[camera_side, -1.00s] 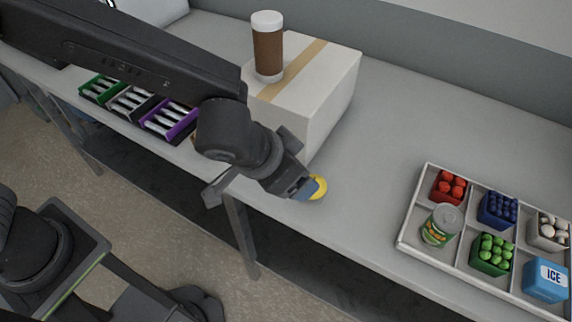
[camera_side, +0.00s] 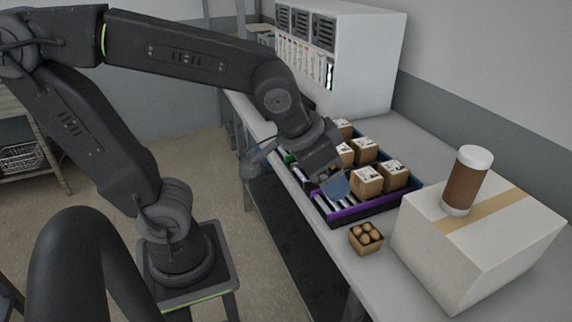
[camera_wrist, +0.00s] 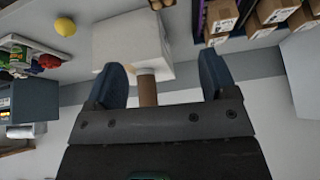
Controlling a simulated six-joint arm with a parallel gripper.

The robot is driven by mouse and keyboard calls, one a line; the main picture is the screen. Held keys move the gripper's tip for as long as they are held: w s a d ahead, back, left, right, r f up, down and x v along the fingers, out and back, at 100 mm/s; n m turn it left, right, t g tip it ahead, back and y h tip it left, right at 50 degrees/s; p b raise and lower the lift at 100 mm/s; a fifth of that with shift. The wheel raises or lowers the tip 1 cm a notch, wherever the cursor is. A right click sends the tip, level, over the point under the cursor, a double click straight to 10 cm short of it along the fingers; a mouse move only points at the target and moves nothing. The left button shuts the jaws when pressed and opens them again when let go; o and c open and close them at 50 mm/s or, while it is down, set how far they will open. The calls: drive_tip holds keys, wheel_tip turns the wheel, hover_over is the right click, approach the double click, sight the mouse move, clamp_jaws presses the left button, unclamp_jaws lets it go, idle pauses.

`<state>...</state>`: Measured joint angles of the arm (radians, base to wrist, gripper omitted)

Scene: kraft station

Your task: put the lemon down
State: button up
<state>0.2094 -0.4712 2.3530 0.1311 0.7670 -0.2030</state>
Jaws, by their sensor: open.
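The yellow lemon (camera_wrist: 65,26) shows in the upper left of the wrist view. It lies on the grey table surface, beside the large white box and apart from my fingers. It is out of frame in the side view. My gripper (camera_wrist: 163,78) is open, with a wide empty gap between its two blue fingers in the wrist view. In the side view my gripper (camera_side: 335,188) is over the near edge of the bins of small cardboard boxes, well away from the lemon's place.
The white box (camera_side: 480,245) carries a brown bottle with a white cap (camera_side: 468,180). A small carton of round brown items (camera_side: 366,238) sits by the purple-edged bin (camera_side: 375,209). Small cardboard boxes (camera_side: 366,181) fill the bins. A white cabinet (camera_side: 365,60) stands behind.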

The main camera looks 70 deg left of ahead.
drive_tip(key=s+a, duration=0.4)
drive_tip(key=s, duration=0.1)
drive_tip(key=shift+s+n, duration=0.35)
drive_tip(key=shift+n, duration=0.05)
drive_tip(key=shift+r, duration=0.1)
idle(0.8)
